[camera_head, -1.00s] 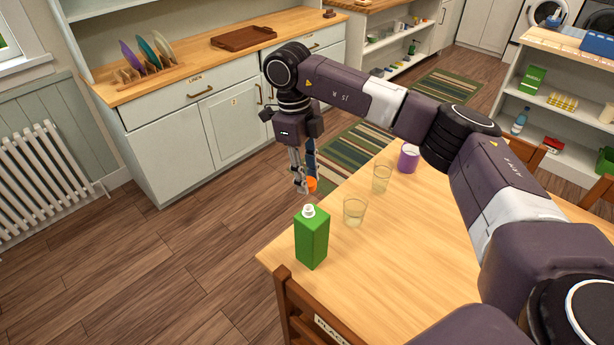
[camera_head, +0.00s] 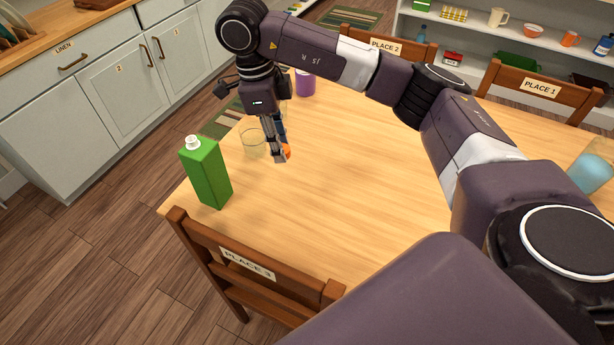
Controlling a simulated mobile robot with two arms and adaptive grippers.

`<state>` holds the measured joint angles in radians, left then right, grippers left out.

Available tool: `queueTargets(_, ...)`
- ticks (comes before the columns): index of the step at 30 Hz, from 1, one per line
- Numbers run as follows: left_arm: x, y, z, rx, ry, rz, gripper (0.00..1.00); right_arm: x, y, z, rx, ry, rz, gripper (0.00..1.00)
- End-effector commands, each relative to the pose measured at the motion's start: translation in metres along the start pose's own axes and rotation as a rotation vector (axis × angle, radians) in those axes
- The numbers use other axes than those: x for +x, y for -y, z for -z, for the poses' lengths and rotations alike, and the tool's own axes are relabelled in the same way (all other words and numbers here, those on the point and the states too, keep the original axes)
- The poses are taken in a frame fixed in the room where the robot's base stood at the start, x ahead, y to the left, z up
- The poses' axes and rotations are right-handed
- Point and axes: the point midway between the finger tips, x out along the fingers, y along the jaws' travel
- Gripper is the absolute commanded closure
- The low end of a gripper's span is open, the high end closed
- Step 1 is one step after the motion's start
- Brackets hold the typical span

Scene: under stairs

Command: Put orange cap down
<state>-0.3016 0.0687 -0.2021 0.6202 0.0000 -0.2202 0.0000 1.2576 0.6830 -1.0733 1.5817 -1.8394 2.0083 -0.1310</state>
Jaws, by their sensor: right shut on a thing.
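The small orange cap (camera_head: 287,151) is between the fingertips of my right gripper (camera_head: 282,154). The gripper points down, shut on the cap, over the left part of the wooden table (camera_head: 350,190). I cannot tell whether the cap touches the table top. The fingers hide part of the cap. A green carton (camera_head: 207,174) with a white spout stands upright on the table to the left of the gripper. My left gripper is not in view.
A clear glass (camera_head: 253,143) stands just left of the gripper. A purple cup (camera_head: 305,84) stands behind it. A blue-tinted container (camera_head: 592,168) is at the table's right. Chairs stand around, one marked PLACE 3 (camera_head: 247,262) in front. The table's middle is clear.

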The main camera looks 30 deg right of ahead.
Motion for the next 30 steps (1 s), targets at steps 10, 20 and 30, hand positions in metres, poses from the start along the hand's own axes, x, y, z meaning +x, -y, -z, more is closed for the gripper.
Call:
queueTargets(10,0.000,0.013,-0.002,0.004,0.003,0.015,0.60,0.075,-0.002,-0.010,-0.005,-0.005,-0.006,1.00)
queueTargets(20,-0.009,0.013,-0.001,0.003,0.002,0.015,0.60,0.146,-0.002,-0.021,-0.004,-0.003,-0.003,1.00)
queueTargets(30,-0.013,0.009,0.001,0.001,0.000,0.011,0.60,0.177,-0.002,-0.026,-0.003,-0.003,-0.003,1.00)
